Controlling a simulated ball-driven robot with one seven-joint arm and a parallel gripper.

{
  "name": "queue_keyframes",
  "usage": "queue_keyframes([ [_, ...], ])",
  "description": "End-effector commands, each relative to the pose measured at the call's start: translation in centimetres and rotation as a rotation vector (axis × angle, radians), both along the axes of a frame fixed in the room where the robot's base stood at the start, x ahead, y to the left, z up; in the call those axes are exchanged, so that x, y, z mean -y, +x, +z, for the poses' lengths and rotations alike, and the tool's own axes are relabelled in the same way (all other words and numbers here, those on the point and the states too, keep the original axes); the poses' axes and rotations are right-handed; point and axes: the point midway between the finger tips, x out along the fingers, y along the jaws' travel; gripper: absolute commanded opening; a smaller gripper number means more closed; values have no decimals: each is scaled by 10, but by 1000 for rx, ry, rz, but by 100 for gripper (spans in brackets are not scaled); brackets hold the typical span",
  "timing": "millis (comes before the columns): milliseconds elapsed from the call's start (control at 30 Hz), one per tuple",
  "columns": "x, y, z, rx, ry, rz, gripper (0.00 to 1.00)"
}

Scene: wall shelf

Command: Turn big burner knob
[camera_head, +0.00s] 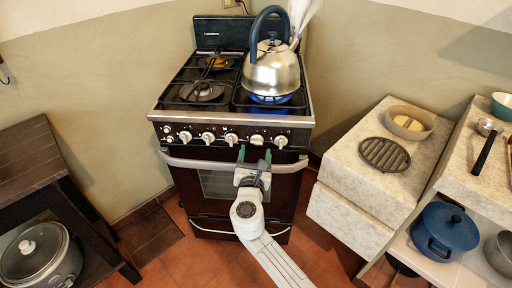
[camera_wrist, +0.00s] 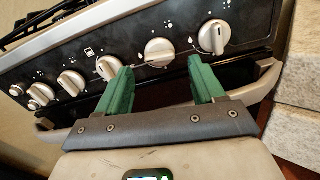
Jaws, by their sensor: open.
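The stove's front panel (camera_head: 220,128) carries a row of white knobs; I cannot tell from labels which is the big burner's. My gripper (camera_head: 255,155) is in front of the panel, below its right half. In the wrist view my gripper (camera_wrist: 161,72) has its two green fingers spread, with nothing between them. A round white knob (camera_wrist: 159,52) shows beyond the gap between the fingertips, apart from them. Another knob (camera_wrist: 109,67) is partly behind the left finger. The rightmost knob (camera_wrist: 213,37) is above the right finger. A blue flame (camera_head: 270,98) burns under the kettle.
A steaming kettle (camera_head: 271,72) stands on the right burner. The oven handle (camera_head: 200,163) runs below the panel, close to my fingers. A counter (camera_head: 350,162) stands to the right, a dark table (camera_head: 35,155) to the left. The floor between is clear.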

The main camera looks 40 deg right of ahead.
Motion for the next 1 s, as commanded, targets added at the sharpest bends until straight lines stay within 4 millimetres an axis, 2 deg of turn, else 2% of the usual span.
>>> queue_keyframes([
  [233, 24, 21, 0, 2, 2, -1, 68],
  [633, 29, 25, 0, 2, 3, 0, 68],
  [1000, 29, 25, 0, 2, 3, 0, 34],
])
